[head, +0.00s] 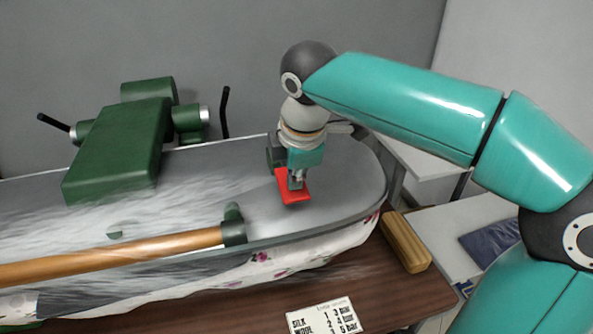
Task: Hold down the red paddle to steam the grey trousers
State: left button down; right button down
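The red paddle (291,197) sits near the right end of the pressing board. My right gripper (296,184) points straight down with its fingertips on or just over the paddle. Its fingers look shut together, with nothing seen between them. White steam spreads over the left and middle of the board and along its front edge. Grey cloth (150,272), which looks like the grey trousers, hangs at the board's front below the wooden bar, blurred by the steam. My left gripper is not in view.
A green press head (120,150) with black handles stands on the board's left. A wooden bar (110,256) runs along the front to a green bracket. A wooden block (404,242) and a printed card (323,316) lie on the brown table. Dark blue folded cloth (495,240) lies at right.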

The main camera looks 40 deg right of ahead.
jog(key=shift+r+p, duration=0.35)
jog(key=shift+r, duration=0.15)
jog(key=shift+r+p, duration=0.6)
jog(key=p+v, duration=0.3)
jog(key=shift+w+r, duration=0.25)
jog(key=shift+r, duration=0.2)
jog(key=w+d+v, duration=0.1)
jog(key=v, duration=0.7)
jog(key=shift+r+p, duration=0.4)
jog(key=shift+r, duration=0.2)
jog(key=shift+s+f, duration=0.1)
jog(key=shift+s, duration=0.05)
